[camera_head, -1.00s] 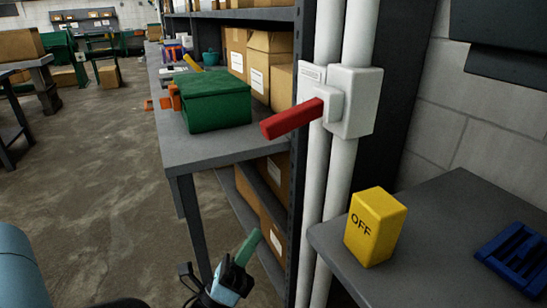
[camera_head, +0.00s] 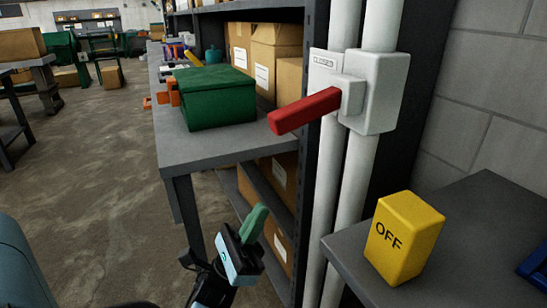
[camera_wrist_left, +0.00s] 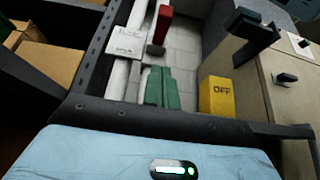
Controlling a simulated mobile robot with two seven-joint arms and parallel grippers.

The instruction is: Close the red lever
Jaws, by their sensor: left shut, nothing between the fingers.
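The red lever (camera_head: 304,110) sticks out to the left from a white box (camera_head: 375,92) on white vertical pipes, dipping slightly toward its free end. A plate behind it reads "CLOSED" (camera_head: 325,63). The lever also shows at the top of the left wrist view (camera_wrist_left: 160,25). My left gripper (camera_head: 258,218) has green fingers, shut and empty, pointing up below the lever and apart from it. The fingers also show in the left wrist view (camera_wrist_left: 162,88). My right gripper is not in view.
A yellow block marked OFF (camera_head: 403,238) stands on a grey bench (camera_head: 480,225) at the right. A green box (camera_head: 214,96) sits on a grey table (camera_head: 215,150) left of the lever. Cardboard boxes (camera_head: 275,55) fill the shelf behind. Open floor lies to the left.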

